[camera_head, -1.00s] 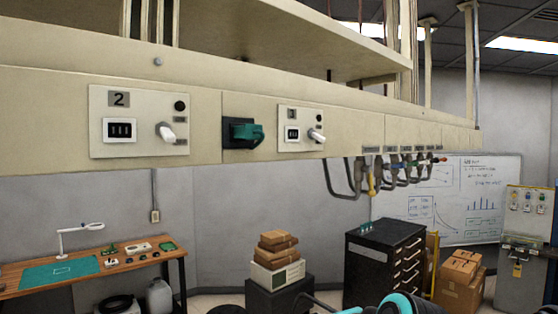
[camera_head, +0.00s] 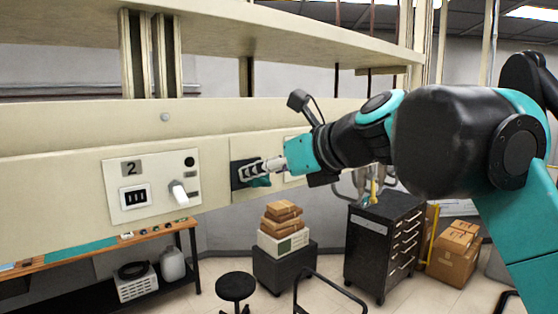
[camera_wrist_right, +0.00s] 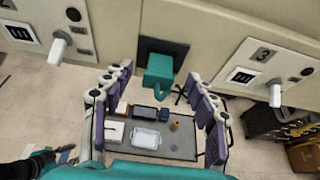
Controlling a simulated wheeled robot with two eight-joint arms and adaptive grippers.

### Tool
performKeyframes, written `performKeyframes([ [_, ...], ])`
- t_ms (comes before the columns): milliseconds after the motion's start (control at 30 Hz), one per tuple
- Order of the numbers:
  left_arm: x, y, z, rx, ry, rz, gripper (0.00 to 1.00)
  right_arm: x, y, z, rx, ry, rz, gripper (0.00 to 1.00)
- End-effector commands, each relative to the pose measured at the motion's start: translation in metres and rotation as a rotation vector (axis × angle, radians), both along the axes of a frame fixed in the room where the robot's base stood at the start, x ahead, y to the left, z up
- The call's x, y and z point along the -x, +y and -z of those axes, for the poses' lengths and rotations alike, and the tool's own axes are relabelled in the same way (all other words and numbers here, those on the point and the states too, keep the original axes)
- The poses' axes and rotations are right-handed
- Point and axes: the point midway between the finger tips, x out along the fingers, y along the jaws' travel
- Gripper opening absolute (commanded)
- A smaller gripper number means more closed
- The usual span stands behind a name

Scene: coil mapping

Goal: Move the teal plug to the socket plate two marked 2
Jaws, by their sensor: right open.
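The teal plug (camera_wrist_right: 160,72) sticks out of a dark square holder on the cream panel; in the head view only a bit of it (camera_head: 259,183) shows below my fingers. My right gripper (camera_wrist_right: 160,76) is open, its fingers on either side of the plug with gaps visible in the wrist view. In the head view the right gripper (camera_head: 262,171) covers most of the plug. Socket plate two (camera_head: 150,160), marked 2, is left of the plug, with a three-slot socket and a white lever. My left gripper is out of view.
A plate marked 3 (camera_wrist_right: 262,68) with a white lever (camera_wrist_right: 275,92) is right of the plug. Plate two's lever (camera_head: 178,193) juts out. Below are a grey-topped trolley (camera_wrist_right: 180,143), a stool (camera_head: 236,286) and a black drawer cabinet (camera_head: 378,245).

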Motion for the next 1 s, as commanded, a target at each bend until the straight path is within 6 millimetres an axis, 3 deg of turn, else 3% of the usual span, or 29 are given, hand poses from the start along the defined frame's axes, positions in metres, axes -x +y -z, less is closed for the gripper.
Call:
performKeyframes([
  [233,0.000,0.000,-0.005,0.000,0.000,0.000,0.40,-0.023,0.017,0.011,0.003,-0.001,-0.002,0.58],
  [567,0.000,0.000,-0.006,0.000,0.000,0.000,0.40,-0.027,0.020,0.014,0.003,-0.001,-0.001,0.58],
  [600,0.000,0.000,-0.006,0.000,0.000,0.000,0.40,-0.027,0.020,0.014,0.003,-0.001,-0.001,0.55],
  [800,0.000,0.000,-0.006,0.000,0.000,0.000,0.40,-0.027,0.020,0.014,0.003,-0.001,-0.001,0.03],
  [967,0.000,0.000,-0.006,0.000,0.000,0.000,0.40,-0.027,0.020,0.014,0.003,-0.001,-0.001,0.03],
  [1000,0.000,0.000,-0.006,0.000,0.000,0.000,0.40,-0.027,0.020,0.014,0.003,-0.001,-0.001,0.20],
])
